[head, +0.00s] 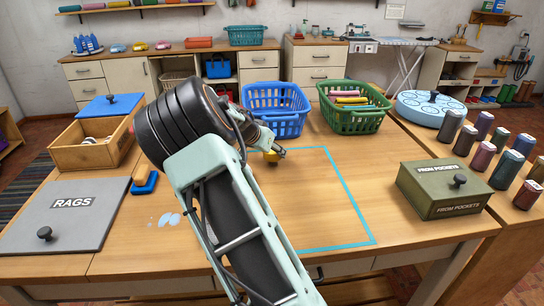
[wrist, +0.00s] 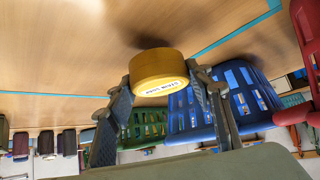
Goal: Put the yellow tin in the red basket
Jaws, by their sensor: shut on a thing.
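The yellow tin (wrist: 158,68), short and round with a white printed label, sits between the two fingers of my gripper (wrist: 160,92) in the wrist view. My gripper is shut on it. In the head view the tin (head: 272,156) shows small at the end of my gripper (head: 270,150), low over the table, in front of the blue basket. I cannot tell whether it touches the table. The red basket (wrist: 308,45) shows only in part at the right edge of the wrist view, beside the blue basket. In the head view my arm seems to hide it.
The blue basket (head: 277,122) stands just behind the tin. A green basket (head: 351,124) with several rolled cloths is to its right. A blue tape outline (head: 358,212) marks clear table. A wooden box (head: 70,153), a rags lid (head: 45,222) and a green box (head: 428,194) stand around.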

